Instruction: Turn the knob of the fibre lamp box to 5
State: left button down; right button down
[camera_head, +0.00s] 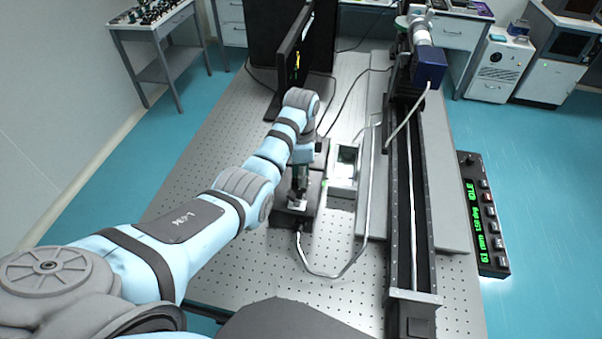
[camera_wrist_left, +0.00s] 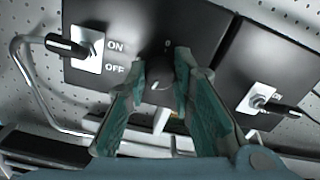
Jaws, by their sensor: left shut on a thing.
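The fibre lamp box (camera_wrist_left: 200,25) is a black box with a white ON/OFF switch plate and a dark round knob (camera_wrist_left: 160,82) with a light pointer mark. In the left wrist view my left gripper (camera_wrist_left: 168,75) has its green fingers closed on the knob, one on each side. A 0 shows above the knob; the other scale numbers are hidden or too small to read. In the head view my left gripper (camera_head: 298,198) is above black boxes on the optical table, and the arm covers part of them. My right gripper is not in view.
A second black box (camera_wrist_left: 270,70) with a switch is close beside the lamp box. A cable (camera_head: 330,276) loops over the perforated table (camera_head: 235,265). A long dark rail (camera_head: 412,200) runs along the right, and a monitor (camera_head: 293,50) stands behind.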

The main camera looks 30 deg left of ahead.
pick_arm(q)
jog(key=m, duration=0.5)
jog(key=shift+m, duration=0.3)
dwell(0.4)
jog(key=c, duration=1.4)
grip_release()
jog(key=shift+o, duration=0.2)
notch_tip(320, 180, up, 8)
jog(key=shift+f, duration=0.2)
